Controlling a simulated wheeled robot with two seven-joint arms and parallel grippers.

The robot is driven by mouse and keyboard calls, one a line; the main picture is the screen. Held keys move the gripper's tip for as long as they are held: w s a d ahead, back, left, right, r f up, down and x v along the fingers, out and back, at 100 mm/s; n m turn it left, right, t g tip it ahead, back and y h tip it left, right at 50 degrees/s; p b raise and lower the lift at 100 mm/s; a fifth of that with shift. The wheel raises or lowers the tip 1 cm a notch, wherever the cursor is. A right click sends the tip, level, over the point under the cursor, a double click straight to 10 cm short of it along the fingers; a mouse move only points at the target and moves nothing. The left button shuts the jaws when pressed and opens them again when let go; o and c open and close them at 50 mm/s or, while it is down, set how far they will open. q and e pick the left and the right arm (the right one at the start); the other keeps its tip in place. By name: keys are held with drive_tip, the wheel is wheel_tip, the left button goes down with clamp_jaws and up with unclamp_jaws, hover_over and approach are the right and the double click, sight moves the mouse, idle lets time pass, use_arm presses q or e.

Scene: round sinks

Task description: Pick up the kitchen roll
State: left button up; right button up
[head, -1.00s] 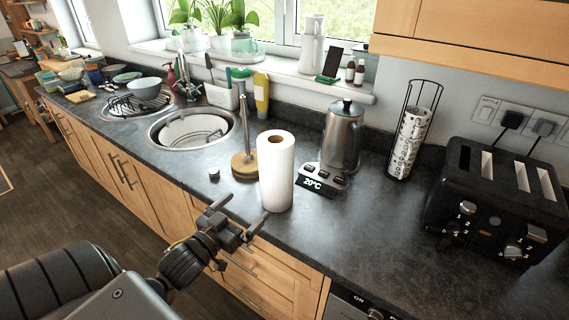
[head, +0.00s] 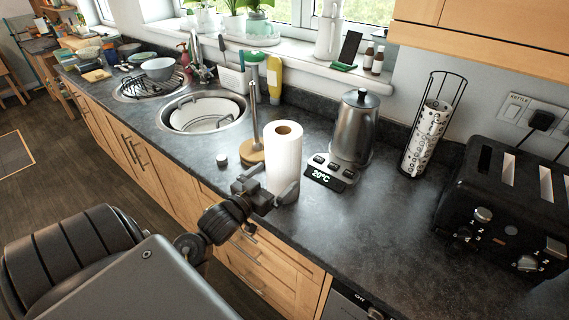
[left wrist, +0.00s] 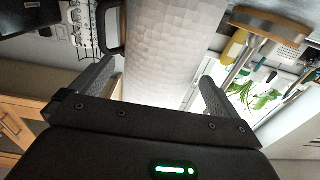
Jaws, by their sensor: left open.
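The kitchen roll (head: 284,152) is white and stands upright on the dark worktop, with a brown core at its top. My left gripper (head: 270,184) is open at the roll's lower part, with a finger on either side. In the left wrist view, the roll (left wrist: 172,45) fills the gap between the two spread fingers (left wrist: 158,78). A gap shows beside the right-hand finger, so the jaws are not closed on it. Whether the other finger touches the roll I cannot tell. My right gripper is not in view.
A wooden-based holder with a metal rod (head: 255,130) stands just left of the roll. A steel kettle (head: 355,125) on its base (head: 331,172) is close on the right. A small round lid (head: 222,159) lies left.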

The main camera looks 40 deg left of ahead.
use_arm(q)
drive_tip(key=shift+w+r, duration=0.2)
drive_tip(key=shift+w, duration=0.05)
drive_tip(key=w+p, duration=0.1)
drive_tip(key=w, duration=0.2)
drive_tip(key=shift+w+a+r+p, duration=0.15)
drive_tip(key=shift+w+p, duration=0.25)
drive_tip(key=shift+w, duration=0.45)
drive_tip(key=c, duration=0.9)
